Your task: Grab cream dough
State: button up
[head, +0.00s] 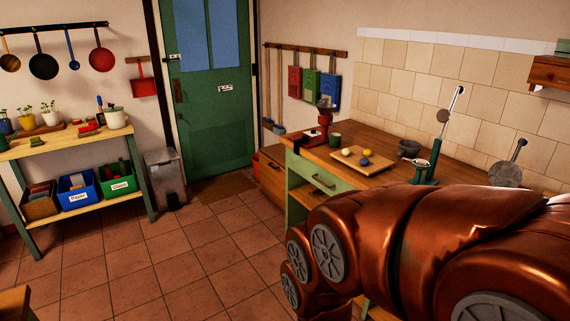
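A small cream dough ball (348,152) sits on a wooden board (386,160) on the counter at the right. My copper-coloured arm fills the lower right, in front of the counter. My gripper does not show in the head view, so its opening and its place relative to the dough cannot be seen.
Around the board on the counter (420,160) stand a red grinder (323,118), a green cup (334,140), a dark bowl (408,149) and a green lever press (427,165). A shelf table (70,144) with bins stands at the left. The tiled floor between is clear.

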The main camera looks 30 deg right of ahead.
aim_at(346, 151)
jog(key=u, duration=0.55)
jog(key=i, duration=2.15)
jog(key=z, duration=1.1)
jog(key=i, duration=0.95)
jog(key=z, duration=1.25)
jog(key=i, duration=0.3)
jog(key=z, duration=0.15)
